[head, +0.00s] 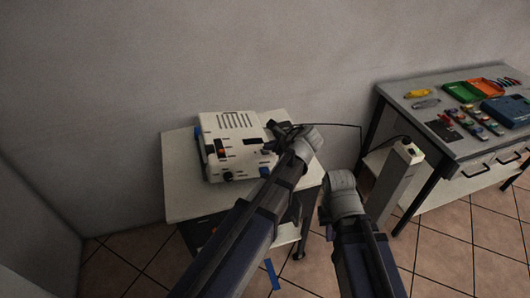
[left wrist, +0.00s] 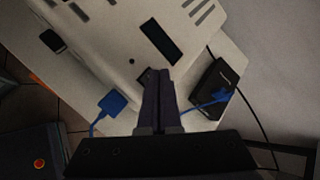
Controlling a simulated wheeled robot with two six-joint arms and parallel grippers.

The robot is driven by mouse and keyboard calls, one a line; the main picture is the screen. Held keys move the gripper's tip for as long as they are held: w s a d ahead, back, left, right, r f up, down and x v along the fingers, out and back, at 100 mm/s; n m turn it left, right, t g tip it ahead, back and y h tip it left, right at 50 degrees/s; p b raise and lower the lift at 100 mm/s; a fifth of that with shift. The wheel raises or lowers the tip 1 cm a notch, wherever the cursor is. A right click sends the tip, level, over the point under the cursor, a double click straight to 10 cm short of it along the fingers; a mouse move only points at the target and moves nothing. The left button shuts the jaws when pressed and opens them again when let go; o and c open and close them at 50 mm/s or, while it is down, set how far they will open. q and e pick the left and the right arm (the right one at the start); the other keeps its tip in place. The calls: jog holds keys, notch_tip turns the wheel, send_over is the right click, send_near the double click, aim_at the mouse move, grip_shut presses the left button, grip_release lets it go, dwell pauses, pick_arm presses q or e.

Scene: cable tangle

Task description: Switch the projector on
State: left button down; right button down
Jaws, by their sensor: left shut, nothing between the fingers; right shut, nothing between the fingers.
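The projector (head: 236,125) is a white box with vent slots, standing on a small white-topped cart. In the left wrist view the white casing (left wrist: 110,35) fills the upper left, with a dark slot (left wrist: 160,42) and a small dark square part (left wrist: 147,77) on it. My left gripper (head: 273,147) is shut and empty at the projector's right side. Its fingertips (left wrist: 158,72) overlap the edge of the dark square part; I cannot tell if they touch it. My right gripper (head: 326,210) is shut, low and right of the cart, partly hidden by its wrist.
A blue plug (left wrist: 113,101) lies left of my left fingers, and a black box (left wrist: 212,85) with a blue plug lies right of them. A grey pillar (head: 398,178) and a workbench (head: 392,88) with trays and tools stand to the right. A thin black cable runs between.

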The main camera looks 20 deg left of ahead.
aim_at(272, 154)
pick_arm(q)
jog(key=shift+f+b, duration=0.35)
jog(key=shift+b, duration=0.05)
dwell(0.6)
jog(key=shift+r, duration=0.1)
jog(key=shift+d+r+p, duration=0.1)
jog(key=shift+r+p, duration=0.6)
jog(key=shift+p, duration=0.1)
jog(key=r+p, duration=0.5)
jog(key=shift+w+d, duration=0.25)
jog(key=shift+d, duration=0.1)
dwell(0.7)
